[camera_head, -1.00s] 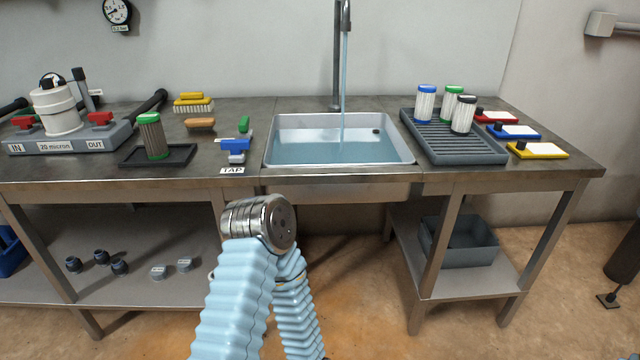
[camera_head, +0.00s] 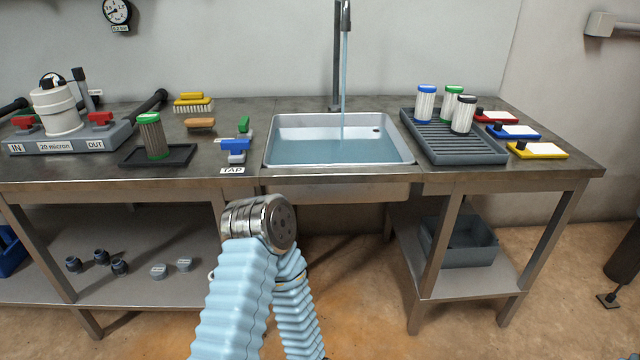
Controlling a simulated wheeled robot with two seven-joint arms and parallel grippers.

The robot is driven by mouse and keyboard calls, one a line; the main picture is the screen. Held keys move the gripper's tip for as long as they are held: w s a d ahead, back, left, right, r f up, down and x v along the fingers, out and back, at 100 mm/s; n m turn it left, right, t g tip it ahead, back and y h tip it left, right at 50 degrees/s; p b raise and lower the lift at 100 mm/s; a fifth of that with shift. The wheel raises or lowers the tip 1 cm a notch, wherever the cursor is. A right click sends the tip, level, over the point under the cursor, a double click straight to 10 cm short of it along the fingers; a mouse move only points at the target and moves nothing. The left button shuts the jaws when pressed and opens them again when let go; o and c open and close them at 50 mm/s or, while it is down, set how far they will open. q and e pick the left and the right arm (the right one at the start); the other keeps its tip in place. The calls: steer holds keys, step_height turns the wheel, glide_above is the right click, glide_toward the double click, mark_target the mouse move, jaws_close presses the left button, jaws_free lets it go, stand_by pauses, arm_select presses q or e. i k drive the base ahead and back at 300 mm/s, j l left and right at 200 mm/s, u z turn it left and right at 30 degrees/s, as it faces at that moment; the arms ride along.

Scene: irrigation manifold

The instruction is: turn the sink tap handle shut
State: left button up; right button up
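The sink tap handle is the blue piece (camera_head: 235,145) on the bench just left of the sink, above a label reading TAP (camera_head: 232,170). A green piece (camera_head: 244,124) shows behind it. Water (camera_head: 344,75) runs from the spout (camera_head: 337,50) into the steel sink (camera_head: 400,160), where water stands in the basin. A blue-sleeved arm of mine rises at the bottom centre, below and in front of the bench edge, apart from the handle. No gripper fingers show.
A filter housing (camera_head: 58,108) with red handles stands at the left. A dirty filter (camera_head: 152,136) stands in a black tray (camera_head: 185,153). A ribbed rack (camera_head: 455,145) with filters stands right of the sink.

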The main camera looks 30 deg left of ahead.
mark_target(236, 147)
steer(key=u, duration=1.4)
steer(key=z, duration=0.45)
steer(key=j+z, duration=0.5)
steer(key=k+j+z, duration=0.1)
steer(key=j+z, duration=0.35)
steer(key=j, duration=0.15)
